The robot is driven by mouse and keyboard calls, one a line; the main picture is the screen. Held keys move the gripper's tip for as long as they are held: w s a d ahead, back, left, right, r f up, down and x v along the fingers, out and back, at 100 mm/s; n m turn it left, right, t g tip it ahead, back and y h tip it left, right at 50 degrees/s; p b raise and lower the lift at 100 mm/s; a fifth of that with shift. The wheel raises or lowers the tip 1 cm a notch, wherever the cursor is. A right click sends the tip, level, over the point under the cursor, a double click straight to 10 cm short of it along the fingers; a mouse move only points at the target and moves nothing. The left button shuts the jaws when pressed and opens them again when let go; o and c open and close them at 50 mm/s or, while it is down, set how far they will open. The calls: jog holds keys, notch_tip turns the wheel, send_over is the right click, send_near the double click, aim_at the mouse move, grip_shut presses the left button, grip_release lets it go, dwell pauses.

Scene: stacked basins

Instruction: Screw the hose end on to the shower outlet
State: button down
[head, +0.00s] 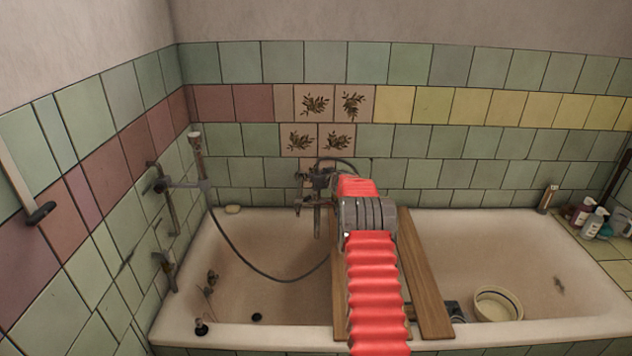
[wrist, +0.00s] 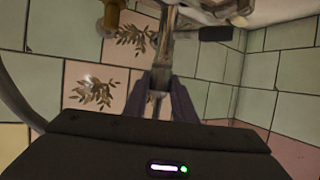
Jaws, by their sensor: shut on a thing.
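In the wrist view, the dark fingers of my gripper (wrist: 158,105) are closed on a slim metallic piece (wrist: 157,97), which I take to be the hose end. It is in line with a metal stem (wrist: 168,50) under the tap fittings (wrist: 205,14); whether the two are joined or only close, I cannot tell. In the head view, the tap fittings (head: 314,182) are at the back wall, left of my red arm, which hides part of that area. The grey hose (head: 239,252) hangs from the shower holder at left and runs behind my arm; it also shows in the wrist view (wrist: 14,95).
Wooden boards (head: 428,285) cross the bath (head: 540,328) near my arm. A pale bowl (head: 497,304) sits in the right part. Pipes (head: 168,200) and a shower holder (head: 198,160) are on the left wall. Bottles (head: 593,223) stand at far right.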

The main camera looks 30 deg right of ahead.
jog(key=shift+r+m+h, duration=0.1)
jog(key=shift+m+h, duration=0.4)
jog(key=shift+h, duration=0.1)
jog(key=c, duration=1.4)
grip_release()
jog(key=shift+s, duration=0.1)
jog(key=v, duration=1.3)
jog(key=shift+s+a+r, duration=0.15)
jog(key=shift+r, duration=0.15)
